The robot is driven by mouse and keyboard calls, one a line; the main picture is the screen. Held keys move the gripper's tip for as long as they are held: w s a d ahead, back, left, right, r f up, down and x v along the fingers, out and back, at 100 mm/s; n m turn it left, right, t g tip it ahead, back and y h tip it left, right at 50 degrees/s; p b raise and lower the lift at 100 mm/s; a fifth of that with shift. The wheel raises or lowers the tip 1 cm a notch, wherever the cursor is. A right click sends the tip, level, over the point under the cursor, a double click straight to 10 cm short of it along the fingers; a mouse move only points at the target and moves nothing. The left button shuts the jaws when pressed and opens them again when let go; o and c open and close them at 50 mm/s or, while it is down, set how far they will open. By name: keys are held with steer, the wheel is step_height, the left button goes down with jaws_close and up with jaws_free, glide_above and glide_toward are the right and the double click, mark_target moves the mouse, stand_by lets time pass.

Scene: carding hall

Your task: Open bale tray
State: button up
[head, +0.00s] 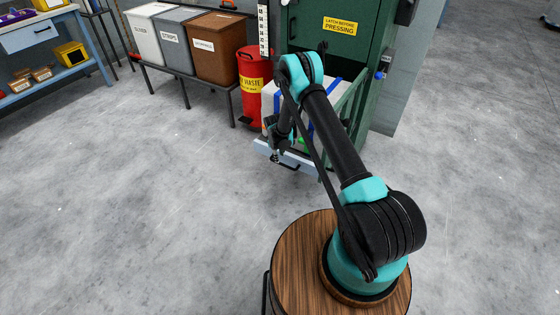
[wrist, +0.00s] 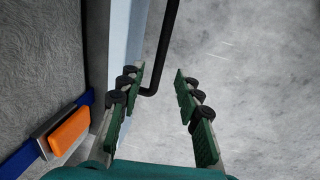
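The bale tray has a pale blue-grey front (head: 264,150) with a black bar handle (head: 291,167), low at the front of the green press (head: 372,100). A pale bale-like block with blue bands (head: 270,100) shows behind it, partly hidden by my arm. In the wrist view the tray front (wrist: 121,38) is a pale upright strip and the handle (wrist: 167,48) bends towards it. My gripper (wrist: 159,69) is open, its fingers apart on either side of the handle's bent end, which lies close to the left finger. In the head view my gripper (head: 275,155) is small and dark against the tray front.
A red waste bin (head: 253,75) stands left of the press. White, grey and brown bins (head: 217,55) stand on a low rack farther left, and a blue workbench (head: 50,45) at the far left. The concrete floor before the tray is clear.

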step_height(320, 180, up, 6)
steer(key=s, duration=0.1)
steer(key=shift+a+r, duration=0.25)
steer(key=shift+a, duration=0.05)
steer(key=shift+s, duration=0.1)
